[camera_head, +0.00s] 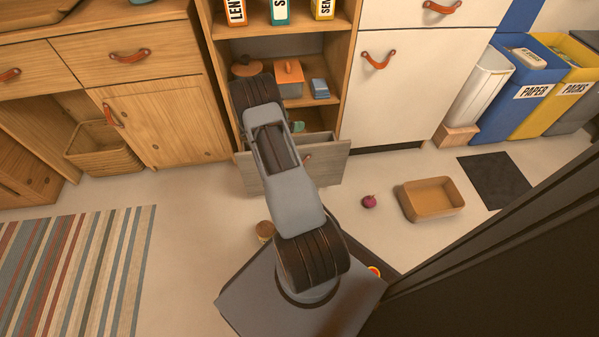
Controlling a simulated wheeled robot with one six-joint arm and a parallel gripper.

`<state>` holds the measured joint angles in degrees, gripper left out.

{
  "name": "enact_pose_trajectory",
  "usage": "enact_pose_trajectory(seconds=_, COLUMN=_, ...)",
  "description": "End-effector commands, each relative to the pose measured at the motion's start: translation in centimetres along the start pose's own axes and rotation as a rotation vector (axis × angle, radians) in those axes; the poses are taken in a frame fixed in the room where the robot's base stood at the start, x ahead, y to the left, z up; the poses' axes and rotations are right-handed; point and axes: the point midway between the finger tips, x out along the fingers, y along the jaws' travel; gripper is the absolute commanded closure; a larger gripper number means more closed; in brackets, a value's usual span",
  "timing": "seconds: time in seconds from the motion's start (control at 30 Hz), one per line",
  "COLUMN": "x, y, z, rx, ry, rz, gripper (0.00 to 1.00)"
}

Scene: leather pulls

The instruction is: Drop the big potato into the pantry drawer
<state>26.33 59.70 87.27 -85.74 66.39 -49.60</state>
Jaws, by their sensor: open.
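The pantry drawer (334,163) is a grey-wood drawer at the bottom of the open shelf unit. It is pulled out, and its leather pull (308,157) shows partly beside my arm. A small teal thing (298,127) shows at the drawer's back; most of the drawer's inside is hidden by my arm. I cannot make out the big potato for sure. A small brown rounded thing (265,230) on the floor, left of my arm, is too small to name. My arm reaches over the drawer, and its gripper end is hidden behind the arm links.
An onion (369,201) and a tan tray (432,200) lie on the floor at right, near a dark mat (494,180). A striped rug (75,270) lies left.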

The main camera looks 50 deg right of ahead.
Motion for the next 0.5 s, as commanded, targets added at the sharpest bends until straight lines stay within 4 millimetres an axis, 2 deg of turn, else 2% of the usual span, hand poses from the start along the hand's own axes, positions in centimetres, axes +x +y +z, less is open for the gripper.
enact_pose_trajectory(seconds=0.13, x=-0.3, y=0.0, z=0.0, rx=-0.001, ry=0.001, rz=0.0, gripper=0.0)
enact_pose_trajectory(seconds=0.23, x=-1.2, y=0.0, z=0.2, rx=-0.002, ry=0.0, rz=0.001, gripper=0.0)
enact_pose_trajectory(seconds=0.5, x=-6.6, y=0.0, z=0.4, rx=-0.001, ry=-0.001, rz=0.004, gripper=0.0)
